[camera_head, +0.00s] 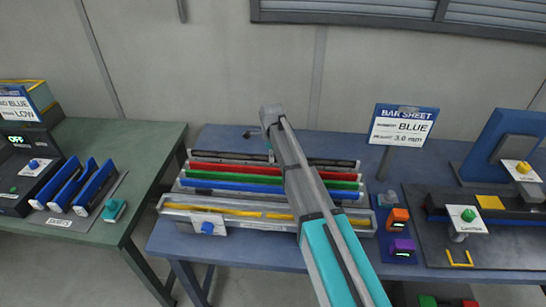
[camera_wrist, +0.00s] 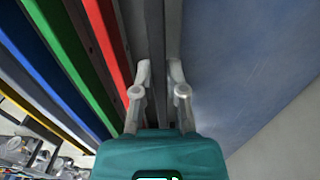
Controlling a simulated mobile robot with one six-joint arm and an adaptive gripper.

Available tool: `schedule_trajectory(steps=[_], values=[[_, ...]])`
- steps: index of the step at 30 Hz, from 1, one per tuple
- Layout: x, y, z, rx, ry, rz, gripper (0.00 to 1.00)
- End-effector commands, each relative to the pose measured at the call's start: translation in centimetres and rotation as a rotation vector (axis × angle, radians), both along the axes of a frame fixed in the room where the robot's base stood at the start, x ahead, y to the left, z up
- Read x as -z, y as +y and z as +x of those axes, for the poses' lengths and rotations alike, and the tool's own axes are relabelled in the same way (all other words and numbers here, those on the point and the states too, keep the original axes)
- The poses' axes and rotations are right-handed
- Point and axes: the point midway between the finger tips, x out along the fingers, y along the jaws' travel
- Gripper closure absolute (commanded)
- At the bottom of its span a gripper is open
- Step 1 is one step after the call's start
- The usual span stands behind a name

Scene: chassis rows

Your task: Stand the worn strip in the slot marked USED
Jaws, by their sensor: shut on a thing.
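My gripper (camera_wrist: 159,85) is shut on a dark grey strip (camera_wrist: 154,40) at the back of the long rack on the blue table. The strip runs up the wrist view between the two fingers. In the head view my arm hides the fingertips and part of the strip. I cannot tell from its surface whether it is the worn strip. Red (camera_head: 235,169), green (camera_head: 232,178) and blue (camera_head: 235,187) bars lie side by side in front of it. No slot label reading USED is legible.
A sign (camera_head: 402,126) reads BAR SHEET, BLUE, 3.0 mm. A machine (camera_head: 510,150) stands at right, beside orange (camera_head: 398,217) and purple (camera_head: 402,246) blocks. A rack of blue holders (camera_head: 92,187) is on the green table at left.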

Motion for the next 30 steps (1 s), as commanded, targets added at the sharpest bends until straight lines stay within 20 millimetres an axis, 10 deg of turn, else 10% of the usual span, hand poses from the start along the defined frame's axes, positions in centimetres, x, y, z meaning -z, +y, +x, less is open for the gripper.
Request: schedule_trajectory(steps=[30], values=[[1.8, 0.1, 0.0, -0.001, 0.000, 0.000, 1.00]])
